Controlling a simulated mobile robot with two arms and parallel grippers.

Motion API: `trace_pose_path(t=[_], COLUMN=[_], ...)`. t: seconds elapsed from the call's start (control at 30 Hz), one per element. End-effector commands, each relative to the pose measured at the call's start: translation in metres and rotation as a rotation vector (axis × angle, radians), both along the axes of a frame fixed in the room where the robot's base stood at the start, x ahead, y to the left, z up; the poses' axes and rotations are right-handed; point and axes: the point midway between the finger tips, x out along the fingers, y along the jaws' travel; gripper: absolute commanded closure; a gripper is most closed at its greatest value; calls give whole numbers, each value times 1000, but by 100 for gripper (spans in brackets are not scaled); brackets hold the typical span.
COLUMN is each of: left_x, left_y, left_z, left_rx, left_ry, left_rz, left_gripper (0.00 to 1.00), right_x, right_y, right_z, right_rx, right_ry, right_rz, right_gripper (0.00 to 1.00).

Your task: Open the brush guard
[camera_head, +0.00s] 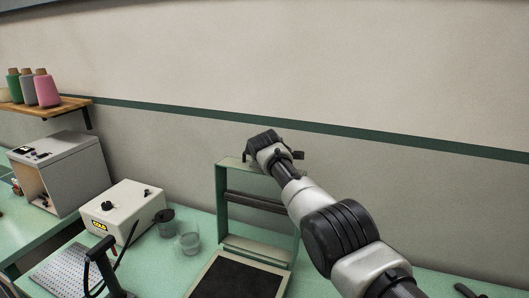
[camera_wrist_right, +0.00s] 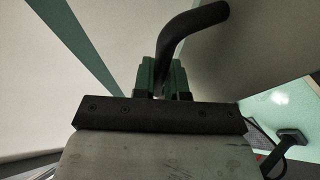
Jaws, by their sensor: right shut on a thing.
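A pale green rectangular frame (camera_head: 222,200), which looks like the brush guard, stands upright at the back of the bench, with a dark bar (camera_head: 255,201) across it. A dark flat panel (camera_head: 238,281) in a pale surround lies in front of it. My right gripper (camera_head: 255,158) is at the top edge of the frame, its fingertips mostly hidden in the head view. In the right wrist view my right gripper (camera_wrist_right: 163,78) is shut on a bent black handle (camera_wrist_right: 190,28), which sticks out beyond the fingers. My left gripper is not in view.
A cream control box (camera_head: 122,210), a dark jar (camera_head: 166,222) and a clear cup (camera_head: 189,240) stand left of the frame. A black-handled tool (camera_head: 103,262) is at the front left. A wooden shelf (camera_head: 62,107) holds thread cones. The wall is close behind.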

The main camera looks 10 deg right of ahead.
Motion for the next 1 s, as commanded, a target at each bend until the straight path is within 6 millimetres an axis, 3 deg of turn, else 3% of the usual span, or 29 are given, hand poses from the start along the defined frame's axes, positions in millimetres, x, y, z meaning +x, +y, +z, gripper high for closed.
trace_pose_path(t=[0.03, 0.4, 0.43, 0.6, 1.0], left_x=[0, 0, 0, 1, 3], left_y=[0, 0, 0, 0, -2], left_z=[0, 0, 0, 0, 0], left_rx=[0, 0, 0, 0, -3], left_ry=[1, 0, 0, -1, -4], left_rz=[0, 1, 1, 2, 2], left_gripper=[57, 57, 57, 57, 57], right_x=[-2, -2, -2, -2, -2], right_y=[0, 0, 0, 0, 1], right_z=[-7, -9, -9, -8, -7], right_rx=[-5, -3, -3, -1, 3], right_ry=[18, 23, 24, 20, 18], right_rz=[-1, -2, -2, -2, -2], right_gripper=[100, 100, 86, 63, 63])
